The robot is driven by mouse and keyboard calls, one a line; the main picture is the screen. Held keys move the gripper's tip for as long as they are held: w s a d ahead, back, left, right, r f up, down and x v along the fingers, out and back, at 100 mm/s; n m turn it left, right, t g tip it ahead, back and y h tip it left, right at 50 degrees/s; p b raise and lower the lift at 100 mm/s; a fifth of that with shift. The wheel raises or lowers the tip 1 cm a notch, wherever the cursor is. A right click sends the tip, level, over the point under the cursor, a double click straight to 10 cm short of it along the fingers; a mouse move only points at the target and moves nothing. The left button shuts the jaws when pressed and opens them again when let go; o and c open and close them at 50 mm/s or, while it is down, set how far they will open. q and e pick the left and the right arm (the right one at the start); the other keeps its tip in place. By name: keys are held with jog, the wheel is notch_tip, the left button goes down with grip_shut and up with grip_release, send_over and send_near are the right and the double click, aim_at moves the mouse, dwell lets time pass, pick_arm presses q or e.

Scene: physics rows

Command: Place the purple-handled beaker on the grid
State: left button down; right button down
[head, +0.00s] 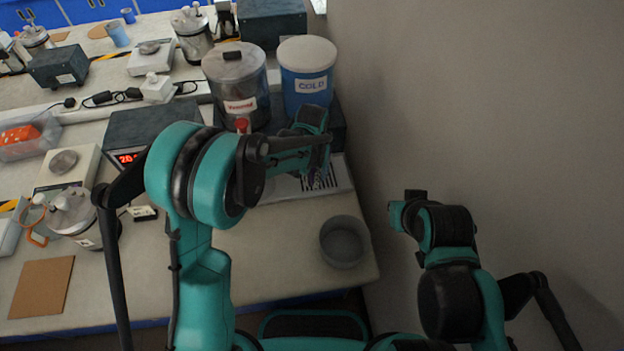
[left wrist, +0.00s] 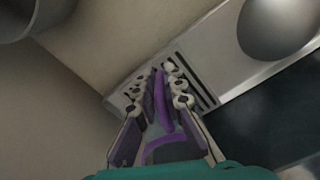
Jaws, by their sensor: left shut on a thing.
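My left gripper (left wrist: 160,90) is shut on the purple handle of the beaker (left wrist: 164,112). The handle shows between the fingers in the left wrist view; the beaker's body is hard to make out there. In the head view my arm hides the beaker. The grid (head: 318,180) is a pale slab with dark slots at the right end of the bench, and it also shows in the left wrist view (left wrist: 205,92). My left gripper is over or close above it; I cannot tell whether the beaker touches it. My right arm is off to the right, its gripper unclear.
A blue COLD container (head: 307,82) and a grey lidded container (head: 237,85) stand behind the grid. A round grey bowl (head: 345,242) sits in front of it, near the bench edge. A wall (head: 480,100) closes the right side. A brown mat (head: 42,287) lies front left.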

pick_arm(q)
jog(key=shift+f, duration=0.1)
jog(key=c, duration=1.6)
grip_release()
